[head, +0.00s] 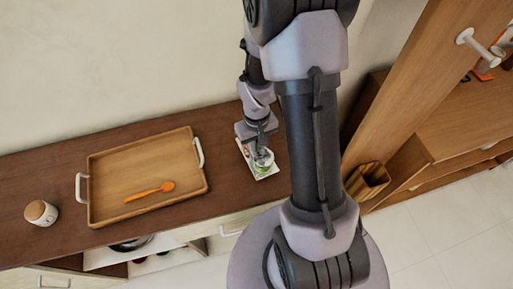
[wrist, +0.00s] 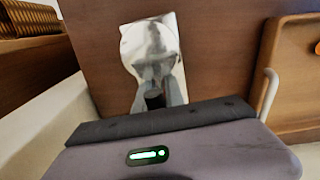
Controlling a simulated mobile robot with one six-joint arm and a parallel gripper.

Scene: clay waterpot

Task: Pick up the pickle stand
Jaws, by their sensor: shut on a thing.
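The pickle stand (head: 263,159) is a small, shiny silver-grey piece on the brown counter, right of the tray. It sits over a flat white and green printed piece (head: 262,174). My gripper (head: 260,146) reaches down to it from above and is shut on it. In the wrist view the pickle stand (wrist: 150,48) shows as a bright reflective shape with a dark fingertip (wrist: 153,97) against it. My gripper's body hides its lower part. I cannot tell whether it touches the counter.
A wooden tray (head: 110,217) with white handles and an orange spoon (head: 150,191) lies to the left. A white jar with a wooden lid (head: 41,212) stands at the far left. A wooden cabinet (head: 430,85) stands at the right. A brown open box (head: 367,180) is beside it.

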